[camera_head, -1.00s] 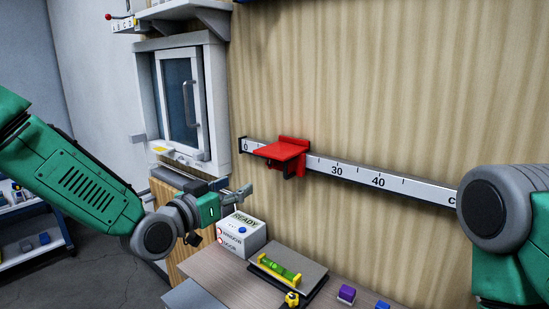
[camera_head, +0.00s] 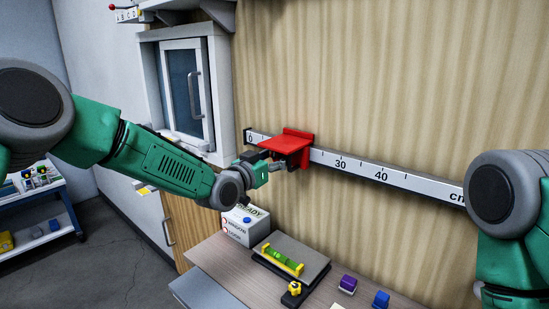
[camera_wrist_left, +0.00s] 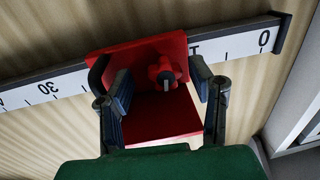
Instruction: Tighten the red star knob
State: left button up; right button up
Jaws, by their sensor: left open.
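The red star knob (camera_wrist_left: 165,74) shows in the left wrist view, on the red carriage (camera_wrist_left: 160,118) of the wall rail. In the head view the red carriage (camera_head: 287,143) sits near the 0 end of the ruler rail (camera_head: 395,178), and the knob is hidden. My left gripper (camera_head: 277,162) is just below the carriage. In the left wrist view its open fingers (camera_wrist_left: 160,75) stand either side of the knob, with gaps showing between them and it. My right arm is at the right edge, its gripper out of view.
Below are a bench (camera_head: 222,256), a white READY box (camera_head: 240,228), a plate with a green and yellow level (camera_head: 283,262), a yellow knob (camera_head: 294,288), a purple block (camera_head: 347,284) and a blue block (camera_head: 381,299). A glass-doored cabinet (camera_head: 184,90) is at left.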

pick_arm(q)
jog(key=shift+a, duration=0.45)
grip_shut()
pick_arm(e)
jog(key=shift+a+r, duration=0.1)
jog(key=shift+a, duration=0.2)
pick_arm(q)
jog(key=shift+b, duration=0.3)
jog(key=m+b, duration=0.2)
jog(key=shift+f+m, duration=0.2)
jog(key=shift+m, duration=0.2)
jog(key=shift+d+r+m+h+b, duration=0.1)
jog(key=shift+m+h+b, duration=0.05)
jog(key=shift+m+b, duration=0.9)
jog(key=shift+d+m+h+b, duration=0.1)
jog(key=shift+m+h+b, duration=0.05)
jog(key=shift+m+b, duration=0.9)
pick_arm(e)
notch_tip(320, 180, down, 7)
jog(key=shift+r, duration=0.15)
